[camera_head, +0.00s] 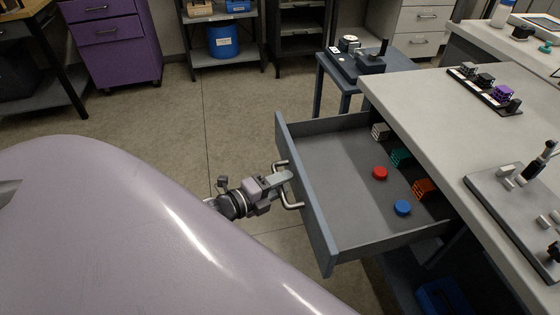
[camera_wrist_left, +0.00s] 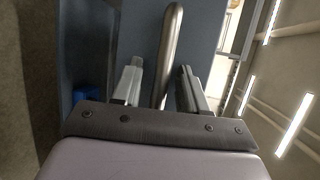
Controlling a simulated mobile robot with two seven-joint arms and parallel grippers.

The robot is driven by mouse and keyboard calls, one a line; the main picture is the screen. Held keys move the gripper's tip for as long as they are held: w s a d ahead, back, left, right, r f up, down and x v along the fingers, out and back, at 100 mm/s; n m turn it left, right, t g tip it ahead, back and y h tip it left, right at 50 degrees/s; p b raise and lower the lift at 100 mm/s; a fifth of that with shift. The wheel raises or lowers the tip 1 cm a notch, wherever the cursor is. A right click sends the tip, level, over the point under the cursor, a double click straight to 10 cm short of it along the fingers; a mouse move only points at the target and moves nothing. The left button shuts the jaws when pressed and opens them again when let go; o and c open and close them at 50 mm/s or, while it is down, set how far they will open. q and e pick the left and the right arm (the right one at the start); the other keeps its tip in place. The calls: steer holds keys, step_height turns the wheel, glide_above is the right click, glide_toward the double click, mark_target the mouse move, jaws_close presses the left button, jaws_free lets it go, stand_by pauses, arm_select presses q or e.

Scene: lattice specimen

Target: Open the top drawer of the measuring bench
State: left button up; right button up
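The top drawer (camera_head: 345,185) of the measuring bench (camera_head: 430,110) is pulled far out, its inside exposed. Its blue-grey front (camera_head: 310,205) carries a metal bar handle (camera_head: 292,206). My left gripper (camera_head: 284,178) is at this handle. In the left wrist view the handle bar (camera_wrist_left: 168,55) runs between the two fingers of the gripper (camera_wrist_left: 160,90), with a visible gap on each side. The fingers are apart and around the bar, not clamped on it. My right gripper is in neither view.
The drawer holds a red disc (camera_head: 380,173), a blue disc (camera_head: 403,207) and grey (camera_head: 380,131), green (camera_head: 400,157) and orange (camera_head: 424,188) lattice blocks. A small side table (camera_head: 400,62) stands behind it. Floor left of the drawer is clear.

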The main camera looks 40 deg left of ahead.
arm_select(q)
steer(key=v, duration=0.7)
stand_by(0.5)
steer(key=shift+s+f, duration=0.1)
stand_by(0.4)
steer(key=s+d+f+n+g, duration=0.1)
steer(key=s+d+f+n, duration=0.1)
steer(key=n, duration=0.4)
steer(key=s+d+f+n+g+y, duration=0.1)
steer(key=s+d+f+n+g, duration=0.1)
steer(key=d+n, duration=0.4)
steer(key=s+d+f+n+g, duration=0.1)
steer(key=s+d+f+n, duration=0.2)
steer(key=s+d+n, duration=0.2)
steer(key=n, duration=0.2)
steer(key=shift+f+n+g+y, duration=0.3)
steer(key=shift+f+g+y, duration=0.05)
steer(key=shift+g+y, duration=0.05)
